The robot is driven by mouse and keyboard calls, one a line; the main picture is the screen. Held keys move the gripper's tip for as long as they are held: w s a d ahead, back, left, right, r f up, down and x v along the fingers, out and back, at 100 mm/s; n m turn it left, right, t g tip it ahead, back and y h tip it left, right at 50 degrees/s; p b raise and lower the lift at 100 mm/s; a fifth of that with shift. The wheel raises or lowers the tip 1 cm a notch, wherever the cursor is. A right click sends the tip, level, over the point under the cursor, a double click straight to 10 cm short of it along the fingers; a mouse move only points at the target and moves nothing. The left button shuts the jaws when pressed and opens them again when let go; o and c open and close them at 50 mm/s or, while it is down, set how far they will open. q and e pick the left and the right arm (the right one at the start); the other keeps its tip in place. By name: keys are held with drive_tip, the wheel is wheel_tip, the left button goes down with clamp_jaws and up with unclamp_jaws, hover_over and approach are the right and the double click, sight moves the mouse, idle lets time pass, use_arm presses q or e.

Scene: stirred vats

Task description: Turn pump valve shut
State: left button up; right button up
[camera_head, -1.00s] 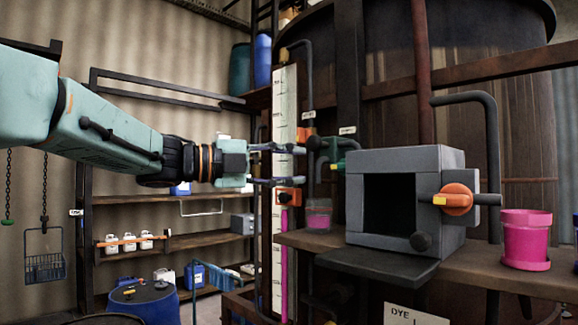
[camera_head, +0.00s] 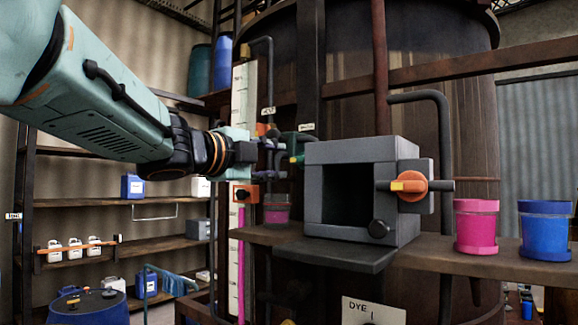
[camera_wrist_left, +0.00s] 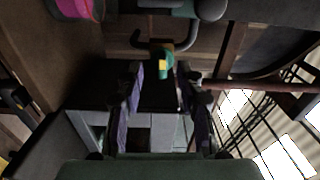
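A green valve (camera_head: 300,139) sits on the dark pipework in front of the big vat, left of the grey box. In the left wrist view, the green valve handle (camera_wrist_left: 163,62) with a yellow mark lies just beyond the fingertips, centred between them. My left gripper (camera_head: 278,158) reaches in from the left, close to this valve. It also shows in the left wrist view (camera_wrist_left: 160,80), its purple fingers apart with nothing between them. An orange handle (camera_head: 410,186) with a yellow tip sits on the grey box's right side. I cannot tell which valve is the pump's. My right gripper is not in view.
The grey open-fronted box (camera_head: 362,150) stands on a brown shelf (camera_head: 440,258), right of my gripper. A pink pot (camera_head: 476,222) and a blue pot (camera_head: 545,228) stand farther right.

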sight(298, 159)
use_arm(q)
drive_tip(key=d, duration=0.1)
drive_tip(key=w+d+p, duration=0.1)
drive_tip(key=d, duration=0.1)
drive_tip(key=w+d, duration=0.1)
drive_tip(key=d, duration=0.1)
drive_tip(key=shift+w+r, duration=0.1)
drive_tip(key=shift+r, duration=0.25)
drive_tip(key=shift+w+a+f, duration=0.15)
drive_tip(key=shift+w+a, duration=0.2)
drive_tip(key=shift+a, duration=0.15)
drive_tip(key=shift+w+a+f, duration=0.1)
drive_tip(key=shift+w+a, duration=0.2)
drive_tip(key=shift+a, duration=0.2)
drive_tip(key=shift+s+d+r, duration=0.1)
drive_tip(key=shift+s+d, duration=0.15)
drive_tip(key=shift+d, duration=0.2)
drive_tip(key=shift+s+d+r, duration=0.1)
drive_tip(key=shift+s+d, duration=0.1)
drive_tip(key=shift+d, duration=0.25)
drive_tip(key=c, duration=0.6)
drive_tip(key=shift+c, duration=0.7)
drive_tip(key=shift+w+a, duration=0.2)
drive_tip(key=shift+a, duration=0.15)
clamp_jaws()
drive_tip(key=shift+d, duration=0.1)
